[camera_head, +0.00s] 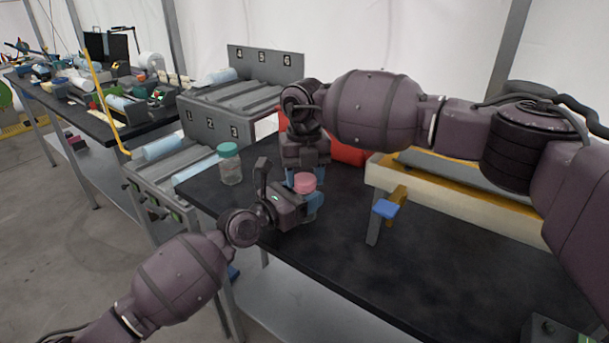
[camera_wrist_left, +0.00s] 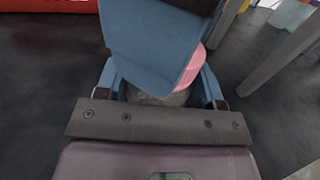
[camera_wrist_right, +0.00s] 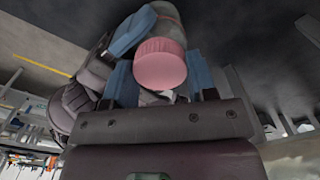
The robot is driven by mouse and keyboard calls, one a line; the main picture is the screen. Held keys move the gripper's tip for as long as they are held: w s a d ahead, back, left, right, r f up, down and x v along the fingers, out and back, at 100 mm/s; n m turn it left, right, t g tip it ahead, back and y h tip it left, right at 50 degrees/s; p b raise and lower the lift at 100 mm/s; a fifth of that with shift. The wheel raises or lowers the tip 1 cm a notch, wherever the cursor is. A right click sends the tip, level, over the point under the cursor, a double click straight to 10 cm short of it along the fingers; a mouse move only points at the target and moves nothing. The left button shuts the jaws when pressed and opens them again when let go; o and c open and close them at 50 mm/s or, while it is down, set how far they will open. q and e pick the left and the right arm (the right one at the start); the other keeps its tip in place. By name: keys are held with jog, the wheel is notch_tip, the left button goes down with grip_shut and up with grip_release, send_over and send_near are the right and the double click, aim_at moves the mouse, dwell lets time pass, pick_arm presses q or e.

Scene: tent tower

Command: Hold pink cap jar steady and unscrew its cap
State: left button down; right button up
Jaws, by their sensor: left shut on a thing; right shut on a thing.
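The pink cap (camera_head: 305,182) sits on top of its jar, near the table's left edge. In the left wrist view the cap (camera_wrist_left: 196,68) and a strip of the clear jar (camera_wrist_left: 165,98) show behind a large blue finger. My left gripper (camera_head: 303,202) comes in from the left and is shut on the jar body, mostly hidden by its fingers. My right gripper (camera_head: 306,177) points down from above and is shut on the cap. In the right wrist view the cap (camera_wrist_right: 160,64) lies between the blue fingers, with the jar (camera_wrist_right: 166,14) beyond it.
A teal-capped jar (camera_head: 229,164) stands to the left on the dark table (camera_head: 400,290). Numbered grey racks (camera_head: 215,125) stand behind it. A red bin (camera_head: 350,150) is behind my right gripper. A wooden-edged tray (camera_head: 440,185) and a blue-topped stand (camera_head: 383,212) are to the right.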

jog(key=n, duration=0.8)
jog(key=shift+n, duration=0.3)
jog(key=n, duration=0.4)
jog(key=shift+r, duration=0.1)
jog(key=n, duration=0.5)
jog(key=shift+n, duration=0.4)
jog(key=n, duration=1.2)
jog(key=shift+n, duration=0.3)
jog(key=n, duration=0.4)
jog(key=shift+n, duration=0.3)
